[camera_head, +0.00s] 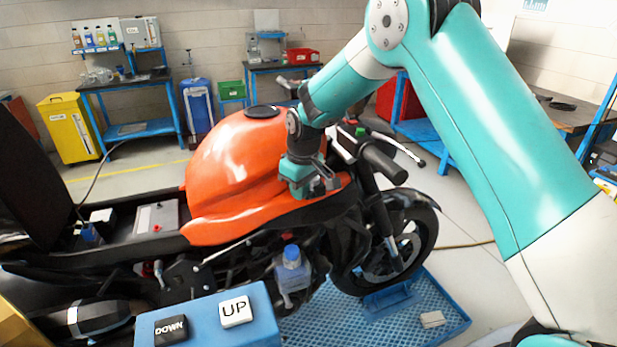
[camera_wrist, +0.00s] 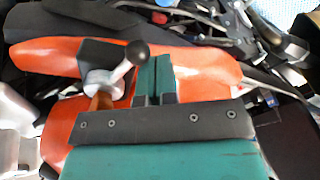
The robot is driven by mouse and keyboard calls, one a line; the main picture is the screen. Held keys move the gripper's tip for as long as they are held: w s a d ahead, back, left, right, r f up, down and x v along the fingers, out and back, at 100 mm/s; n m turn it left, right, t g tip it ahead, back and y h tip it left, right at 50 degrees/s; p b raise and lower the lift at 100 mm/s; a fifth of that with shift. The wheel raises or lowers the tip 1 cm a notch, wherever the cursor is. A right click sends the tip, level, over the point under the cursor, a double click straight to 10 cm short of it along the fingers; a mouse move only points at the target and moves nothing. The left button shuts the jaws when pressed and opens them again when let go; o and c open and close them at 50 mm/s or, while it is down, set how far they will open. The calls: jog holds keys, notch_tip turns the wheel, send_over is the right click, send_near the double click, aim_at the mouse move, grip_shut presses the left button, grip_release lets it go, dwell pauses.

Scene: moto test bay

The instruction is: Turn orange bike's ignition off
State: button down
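The orange bike (camera_head: 225,165) stands on a blue grated platform, its handlebar to the right. My gripper (camera_head: 316,188) is at the front side of its orange tank, below the handlebar. In the wrist view my gripper (camera_wrist: 155,68) has its two teal fingers together, with only a thin line between them and nothing seen in them. Just left of the fingers is a grey lever (camera_wrist: 105,82) with a black ball knob (camera_wrist: 137,52), set on a dark block against the orange bodywork. I cannot tell whether finger and lever touch. No ignition key is clearly seen.
The handlebar grip (camera_head: 384,160) is close to the right of my gripper. A blue box with UP and DOWN buttons (camera_head: 205,325) is in front. A blue-capped bottle (camera_head: 292,268) hangs low on the bike. Benches, a yellow bin (camera_head: 70,128) and a blue barrel (camera_head: 198,110) stand behind.

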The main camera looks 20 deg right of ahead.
jog(key=shift+s+d, duration=0.5)
jog(key=shift+d, duration=0.1)
dwell(0.4)
jog(key=shift+s+d, duration=0.35)
jog(key=shift+d, duration=0.1)
jog(key=shift+w+a+r+p, duration=0.4)
jog(key=shift+a+r, duration=0.1)
jog(key=shift+r, duration=0.1)
notch_tip(320, 180, up, 8)
jog(key=p, duration=0.5)
